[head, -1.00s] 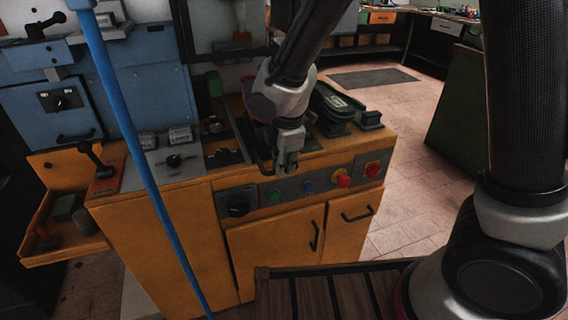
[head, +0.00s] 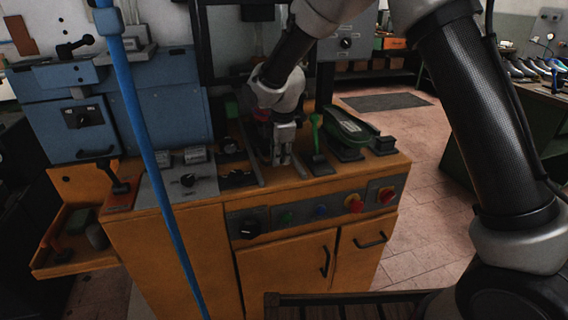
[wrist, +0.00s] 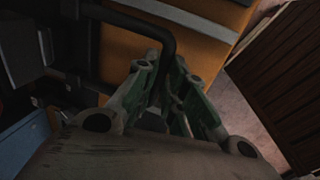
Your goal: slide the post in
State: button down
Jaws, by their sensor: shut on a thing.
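My gripper (head: 281,158) is over the top of the orange heel press, near its front edge. In the wrist view the gripper's fingers (wrist: 165,85) are shut on a dark bent handle (wrist: 164,42), which runs down between them. In the head view my gripper and wrist hide most of the handle and what it joins. I cannot clearly make out the post itself. Dark rails (head: 247,150) run front to back beside the gripper. A small reddish thing (head: 262,114) shows partly behind my wrist.
A green-handled lever (head: 316,135) and a green-topped device (head: 350,132) stand just right of my gripper. A blue upright pole (head: 150,155) crosses the view at left. Buttons (head: 355,204) line the front panel. Open floor (head: 420,210) lies to the right.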

jog(key=shift+w+a+r, duration=0.1)
jog(key=shift+w, duration=0.2)
jog(key=c, duration=1.5)
grip_release()
jog(key=shift+w, duration=0.1)
jog(key=r, duration=0.4)
jog(key=s+r, duration=0.1)
jog(key=r, duration=0.2)
jog(key=s+r, duration=0.1)
jog(key=r, duration=0.3)
jog(key=shift+s+d+r, duration=0.1)
jog(key=shift+d+r, duration=0.25)
